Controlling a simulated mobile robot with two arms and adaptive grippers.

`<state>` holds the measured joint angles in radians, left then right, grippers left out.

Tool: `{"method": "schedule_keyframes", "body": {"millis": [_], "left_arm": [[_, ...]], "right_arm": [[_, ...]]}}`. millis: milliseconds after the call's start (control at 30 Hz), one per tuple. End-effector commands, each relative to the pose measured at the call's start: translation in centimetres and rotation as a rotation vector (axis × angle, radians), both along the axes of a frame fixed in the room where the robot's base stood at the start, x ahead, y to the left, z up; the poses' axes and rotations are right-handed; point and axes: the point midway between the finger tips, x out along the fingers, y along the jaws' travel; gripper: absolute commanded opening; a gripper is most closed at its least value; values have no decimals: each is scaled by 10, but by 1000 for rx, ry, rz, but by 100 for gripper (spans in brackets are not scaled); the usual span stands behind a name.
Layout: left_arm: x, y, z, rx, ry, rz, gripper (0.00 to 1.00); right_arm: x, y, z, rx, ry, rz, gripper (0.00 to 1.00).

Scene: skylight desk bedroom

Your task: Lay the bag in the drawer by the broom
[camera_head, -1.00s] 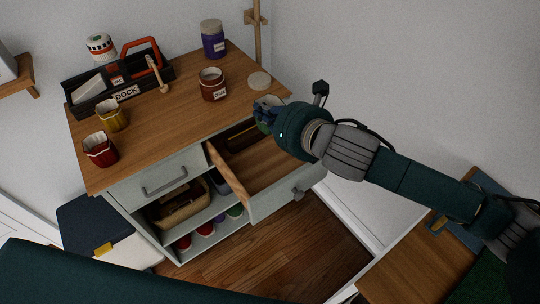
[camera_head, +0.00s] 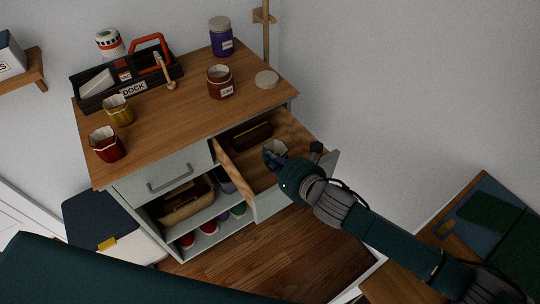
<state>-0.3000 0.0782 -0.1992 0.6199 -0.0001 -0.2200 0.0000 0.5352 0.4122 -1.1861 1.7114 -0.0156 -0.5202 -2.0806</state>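The right-hand drawer (camera_head: 230,170) of the cabinet is pulled open, and the thin broom pole (camera_head: 266,40) stands behind the cabinet on that side. My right gripper (camera_head: 273,155) reaches in from the right, over the drawer opening. It appears shut on a small pale bag (camera_head: 279,147), mostly hidden by the fingers and wrist. I cannot tell whether the bag touches the drawer floor. A dark brown long object (camera_head: 250,136) lies at the back of the drawer. My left gripper is not in view.
The cabinet top (camera_head: 185,118) holds a dark caddy (camera_head: 128,90), a red cup (camera_head: 107,145), a yellow cup (camera_head: 119,111), a brown jar (camera_head: 220,82), a purple jar (camera_head: 221,36) and a round lid (camera_head: 266,79). The left drawer (camera_head: 165,176) is shut.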

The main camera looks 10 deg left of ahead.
Motion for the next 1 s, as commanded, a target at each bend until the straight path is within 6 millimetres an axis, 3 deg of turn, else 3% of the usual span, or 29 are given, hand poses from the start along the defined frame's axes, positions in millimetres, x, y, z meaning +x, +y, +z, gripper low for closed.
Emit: {"method": "schedule_keyframes", "body": {"millis": [733, 800, 1000], "left_arm": [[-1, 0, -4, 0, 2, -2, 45], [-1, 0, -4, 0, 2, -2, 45], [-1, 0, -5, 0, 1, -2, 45]], "right_arm": [[-1, -1, -14, -3, 3, -1, 0], [-1, -1, -16, -4, 5, -1, 12], [-3, -2, -19, -9, 10, -1, 12]]}}
